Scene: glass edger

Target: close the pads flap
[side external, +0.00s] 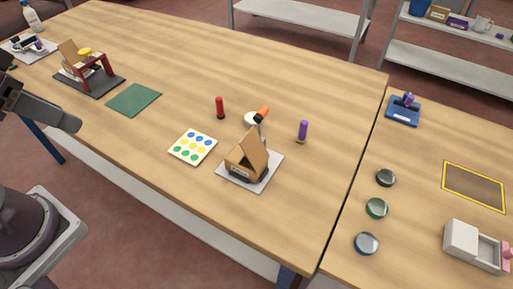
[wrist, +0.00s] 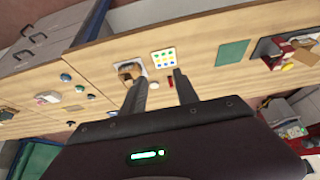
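A brown cardboard-coloured box (side external: 246,172) stands on a white plate near the front edge of the long wooden table. Its flap (side external: 254,153) is raised and tilted up, so the box stands open. A dark label is on its front, too small to read. In the wrist view the box (wrist: 127,71) is small, beyond the left finger. My gripper (wrist: 161,76) has its two fingers apart with nothing between them. It is far from the box. In the side view part of my arm shows at the left edge; the fingertips are not clear there.
A card of coloured dots (side external: 193,147), a red cylinder (side external: 220,108), an orange-topped item (side external: 261,114) and a purple cylinder (side external: 302,131) stand around the box. A green mat (side external: 134,100) lies farther left. Bare wood lies between mat and dot card.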

